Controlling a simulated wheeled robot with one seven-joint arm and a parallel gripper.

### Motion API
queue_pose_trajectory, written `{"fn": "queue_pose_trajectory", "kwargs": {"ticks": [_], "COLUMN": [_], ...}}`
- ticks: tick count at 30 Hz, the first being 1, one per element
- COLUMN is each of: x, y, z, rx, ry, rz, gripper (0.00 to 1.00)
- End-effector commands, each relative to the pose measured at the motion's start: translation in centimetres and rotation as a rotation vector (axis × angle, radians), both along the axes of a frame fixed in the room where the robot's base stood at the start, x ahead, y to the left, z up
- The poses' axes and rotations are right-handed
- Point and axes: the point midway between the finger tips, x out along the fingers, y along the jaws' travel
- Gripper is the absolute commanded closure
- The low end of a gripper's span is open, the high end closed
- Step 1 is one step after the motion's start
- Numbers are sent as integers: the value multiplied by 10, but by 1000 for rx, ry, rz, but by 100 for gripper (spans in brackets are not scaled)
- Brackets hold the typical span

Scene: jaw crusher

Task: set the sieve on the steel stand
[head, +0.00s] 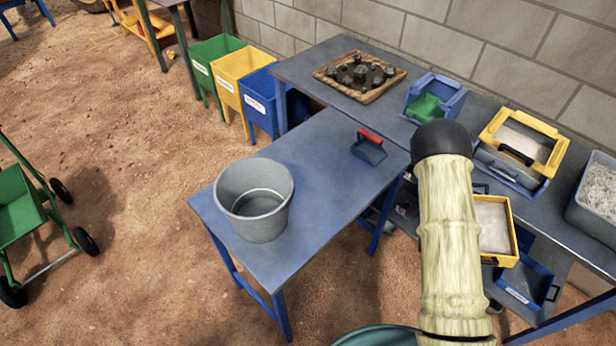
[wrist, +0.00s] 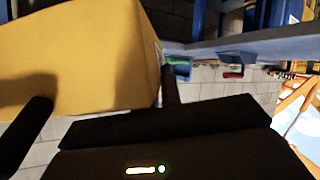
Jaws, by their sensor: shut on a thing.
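A yellow-framed sieve (head: 494,224) with a pale inside shows in the head view, partly hidden behind my arm, in front of the long bench. In the wrist view a large yellow side (wrist: 75,55) fills the upper left. My gripper (wrist: 100,112) is shut on this sieve, with dark fingers at its edges. In the head view my arm hides the gripper. I cannot tell for certain which thing is the steel stand.
A grey bucket (head: 254,201) and a red-handled scoop (head: 369,149) are on the near blue table (head: 310,215). On the bench are a wooden tray of dark pieces (head: 325,75), a blue bin (head: 451,98) and a grey gravel tub (head: 592,212). A blue bin (head: 522,288) sits lower right.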

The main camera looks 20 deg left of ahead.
Motion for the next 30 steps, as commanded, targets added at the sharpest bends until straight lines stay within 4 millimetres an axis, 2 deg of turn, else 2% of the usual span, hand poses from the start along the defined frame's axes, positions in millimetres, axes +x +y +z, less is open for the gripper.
{"fn": "queue_pose_trajectory", "kwargs": {"ticks": [5,8,14,20,24,30], "x": [12,20,32,34,27,13], "y": [32,63,145,228,282,343], "z": [8,14,36,72,105,153], "rx": [11,20,43,64,80,97], "ry": [-10,-9,-4,7,17,40], "rz": [68,134,314,519,667,856], "gripper": [100,100,100,100,100,100]}}
